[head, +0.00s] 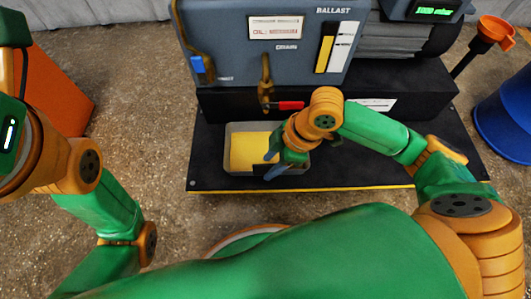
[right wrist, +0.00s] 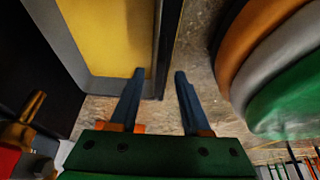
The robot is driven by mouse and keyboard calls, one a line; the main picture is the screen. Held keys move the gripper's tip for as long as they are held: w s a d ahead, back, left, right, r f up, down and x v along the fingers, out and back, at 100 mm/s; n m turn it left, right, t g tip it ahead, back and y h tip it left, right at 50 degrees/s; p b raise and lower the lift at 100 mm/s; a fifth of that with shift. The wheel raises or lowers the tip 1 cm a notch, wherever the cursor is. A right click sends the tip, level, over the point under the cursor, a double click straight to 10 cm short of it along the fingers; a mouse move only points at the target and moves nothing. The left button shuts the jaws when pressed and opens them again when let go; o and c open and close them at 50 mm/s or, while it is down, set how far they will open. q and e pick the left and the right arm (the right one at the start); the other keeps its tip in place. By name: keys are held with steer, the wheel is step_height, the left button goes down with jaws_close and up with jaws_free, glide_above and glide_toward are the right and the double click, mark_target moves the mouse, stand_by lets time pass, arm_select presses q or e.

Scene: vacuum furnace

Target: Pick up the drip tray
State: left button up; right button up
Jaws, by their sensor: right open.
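The drip tray (head: 228,166) is a grey, shallow rectangular tray with a yellow inside, on the black base plate below the pump. It also shows in the right wrist view (right wrist: 64,45), upper left. My right gripper (head: 270,164) is open at the tray's front right part. In the right wrist view its two blue-grey fingers (right wrist: 159,72) appear on either side of the tray's near wall, with a gap between them. I cannot tell whether they touch it. The forearm and gripper hide the tray's right end. My left gripper is not in view.
The grey-blue pump housing (head: 240,55) with a brass drain tap (head: 265,85) and red handle (head: 290,105) stands behind the tray. The black base plate (head: 350,172) has a yellow front edge. A blue drum (head: 505,115) and an orange funnel (head: 495,30) are at right.

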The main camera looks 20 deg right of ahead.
steer(key=x, duration=0.2)
steer(key=shift+f+b, duration=0.25)
steer(key=shift+b, duration=0.1)
steer(key=shift+r, duration=0.2)
jaws_close()
stand_by(0.9)
